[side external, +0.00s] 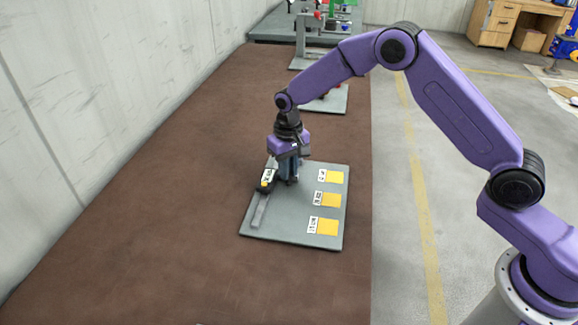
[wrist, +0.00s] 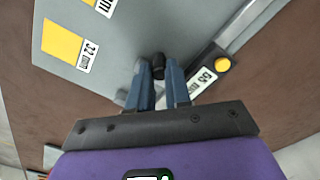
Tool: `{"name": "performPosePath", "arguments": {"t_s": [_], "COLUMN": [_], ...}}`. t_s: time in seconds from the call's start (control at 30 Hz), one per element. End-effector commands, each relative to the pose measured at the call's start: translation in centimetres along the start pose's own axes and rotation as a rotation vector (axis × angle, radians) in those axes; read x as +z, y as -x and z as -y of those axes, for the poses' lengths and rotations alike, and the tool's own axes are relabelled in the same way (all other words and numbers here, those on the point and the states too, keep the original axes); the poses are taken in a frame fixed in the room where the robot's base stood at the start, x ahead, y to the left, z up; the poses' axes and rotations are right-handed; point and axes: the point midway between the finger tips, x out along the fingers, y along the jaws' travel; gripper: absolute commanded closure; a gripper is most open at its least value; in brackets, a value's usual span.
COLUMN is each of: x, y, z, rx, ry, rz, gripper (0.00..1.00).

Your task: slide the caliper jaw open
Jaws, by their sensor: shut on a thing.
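The caliper lies on a grey board (side external: 285,232). Its pale metal beam (side external: 260,211) runs along the board's left side and also shows in the wrist view (wrist: 246,27). A dark slider with a white label (wrist: 204,82) and a round yellow button (wrist: 223,64) sits on the beam; the button also shows in the side view (side external: 264,184). My gripper (side external: 288,179) points down beside the slider. In the wrist view its two blue fingers (wrist: 160,74) are shut on a small black knob (wrist: 158,58). The fingers partly hide the jaw around the knob.
Several yellow squares (side external: 330,200) with printed size labels lie along the board's right side. More fixtures (side external: 325,98) stand farther back on the brown bench (side external: 160,220). A wall is at the left; the bench nearer the camera is clear.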

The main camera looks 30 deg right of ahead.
Motion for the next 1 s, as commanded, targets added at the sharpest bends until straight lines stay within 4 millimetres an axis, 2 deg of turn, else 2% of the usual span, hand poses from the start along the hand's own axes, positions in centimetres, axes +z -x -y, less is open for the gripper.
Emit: {"name": "performPosePath", "arguments": {"t_s": [0.03, 0.1, 0.37, 0.53, 0.67, 1.0], "x": [-0.1, -0.1, 0.0, -0.1, -0.1, -0.1], "y": [0.1, 0.1, 0.1, 1.0, 3.0, 10.2], "z": [0.0, 0.0, 0.0, 0.0, 0.0, 0.1], "rx": [-0.001, -0.001, 0.000, -0.001, -0.002, -0.003], "ry": [0.000, 0.000, 0.000, 0.000, -0.001, 0.001], "rz": [-0.001, -0.001, -0.001, -0.003, -0.004, -0.006], "gripper": [0.75, 0.56, 0.56, 0.56, 0.56, 0.56]}}
